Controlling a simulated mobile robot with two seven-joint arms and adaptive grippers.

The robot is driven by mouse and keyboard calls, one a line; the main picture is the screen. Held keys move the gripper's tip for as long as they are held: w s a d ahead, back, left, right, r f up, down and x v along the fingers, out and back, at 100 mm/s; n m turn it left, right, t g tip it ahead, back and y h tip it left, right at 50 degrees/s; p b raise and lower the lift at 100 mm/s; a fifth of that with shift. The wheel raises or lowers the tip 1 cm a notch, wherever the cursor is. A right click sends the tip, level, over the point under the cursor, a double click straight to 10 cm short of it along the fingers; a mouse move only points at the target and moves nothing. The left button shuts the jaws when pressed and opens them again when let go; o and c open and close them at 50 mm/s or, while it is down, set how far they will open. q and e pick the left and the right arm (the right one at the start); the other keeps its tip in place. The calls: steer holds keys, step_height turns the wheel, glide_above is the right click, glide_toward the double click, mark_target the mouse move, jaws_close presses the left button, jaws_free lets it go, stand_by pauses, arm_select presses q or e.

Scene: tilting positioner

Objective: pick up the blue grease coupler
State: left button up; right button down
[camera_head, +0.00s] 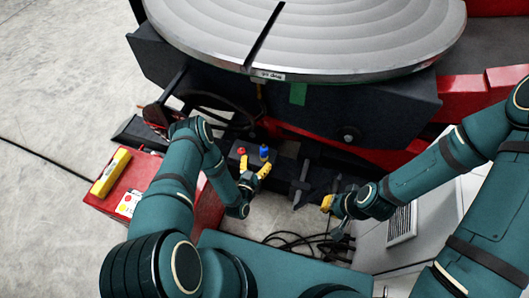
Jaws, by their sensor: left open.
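The blue grease coupler (264,151) is a small upright piece on the dark block below the round table. A similar red piece (241,150) stands to its left. My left gripper (254,166) has its yellow fingers spread, with nothing seen between them. Its fingertips point up the picture toward the two pieces. The right finger is just below the blue coupler in the picture; I cannot tell whether they touch. My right gripper (327,203) is lower right, away from the coupler, its yellow fingertips too small and overlapped to read.
The large grey round table (320,40) of the positioner overhangs behind. A red box (105,198) with a yellow level (111,172) is at left. Black cables (300,241) lie on the floor between my arms. A grey cabinet (395,240) stands at right.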

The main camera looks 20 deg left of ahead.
mark_target(262, 153)
arm_select(q)
steer(key=shift+w, duration=0.7)
steer(key=w, duration=0.1)
steer(key=w+b, duration=0.1)
steer(key=w, duration=0.2)
steer(key=shift+d+f+b, duration=0.3)
steer(key=shift+d+f, duration=0.05)
steer(key=shift+d, duration=0.05)
steer(key=shift+w+r, duration=0.1)
steer(key=shift+w, duration=0.55)
steer(key=shift+c, duration=0.2)
